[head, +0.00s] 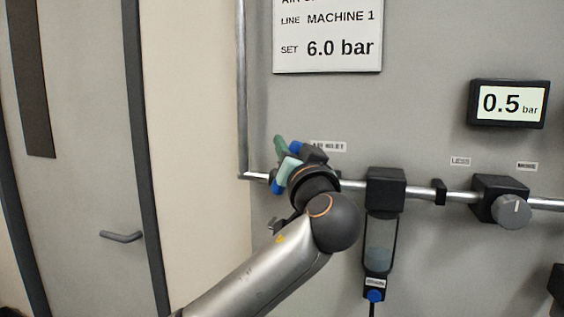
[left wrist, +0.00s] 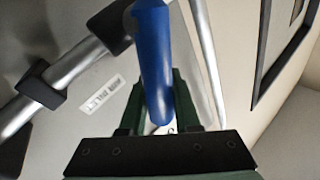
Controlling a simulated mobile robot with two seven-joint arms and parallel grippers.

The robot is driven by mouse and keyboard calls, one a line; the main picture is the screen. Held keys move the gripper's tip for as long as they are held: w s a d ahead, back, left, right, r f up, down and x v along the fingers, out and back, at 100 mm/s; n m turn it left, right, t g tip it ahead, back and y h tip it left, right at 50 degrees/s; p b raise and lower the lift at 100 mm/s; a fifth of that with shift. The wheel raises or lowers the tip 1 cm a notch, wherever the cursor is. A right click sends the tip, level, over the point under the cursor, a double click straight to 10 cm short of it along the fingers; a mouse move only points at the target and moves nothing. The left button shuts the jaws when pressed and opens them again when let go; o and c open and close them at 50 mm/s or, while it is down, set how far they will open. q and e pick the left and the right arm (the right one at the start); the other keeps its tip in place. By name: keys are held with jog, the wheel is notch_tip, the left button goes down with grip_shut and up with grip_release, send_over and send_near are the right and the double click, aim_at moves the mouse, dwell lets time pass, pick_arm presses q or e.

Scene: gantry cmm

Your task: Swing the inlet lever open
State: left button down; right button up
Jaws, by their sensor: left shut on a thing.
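The inlet lever has a blue handle, which shows in the left wrist view (left wrist: 154,55) between my green fingers. In the head view, blue parts of the lever (head: 295,147) show around the fingers at the left end of the pipe, near the AIR INLET label (head: 328,146). My left gripper (head: 283,157) is shut on the lever handle; it also shows in the left wrist view (left wrist: 160,95). My wrist hides most of the valve and lever in the head view, so the lever's exact angle is unclear. My right gripper is not in view.
The pipe (head: 352,185) runs right along the grey panel to a filter bowl (head: 378,245) and a regulator knob (head: 512,210). A display (head: 508,103) reads 0.5 bar. A sign (head: 328,35) reads SET 6.0 bar. A door (head: 85,200) stands left.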

pick_arm(q)
jog(key=shift+s+d+f+m+t+b, duration=0.15)
jog(key=shift+d+m+t+b, duration=0.15)
jog(key=shift+m+b, duration=0.25)
jog(key=shift+d+f+m+t+b, duration=0.15)
jog(key=shift+d+m+t+b, duration=0.15)
jog(key=shift+m, duration=0.35)
jog(key=c, duration=0.6)
grip_release()
jog(key=shift+r+h, duration=0.1)
jog(key=shift+h, duration=0.3)
jog(key=shift+b+v, duration=1.85)
jog(key=shift+v, duration=4.5)
